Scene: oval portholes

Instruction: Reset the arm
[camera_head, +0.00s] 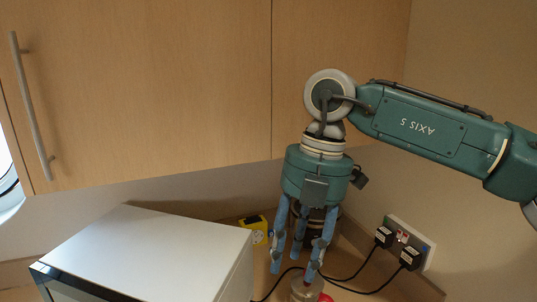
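My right arm comes in from the right, in green with "AXIS 5" upside down on one link. My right gripper (293,272) hangs from it, pointing down, with its blue fingers spread apart and no object seen between them. A metallic round item (305,291) with a bit of red beside it sits just under the fingertips at the bottom edge; I cannot tell whether they touch. My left gripper is not in view.
A white box-like appliance (150,254) stands at the lower left. A wooden cabinet (150,90) with a metal handle hangs above. A wall socket (410,240) with two black plugs and cables is at right.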

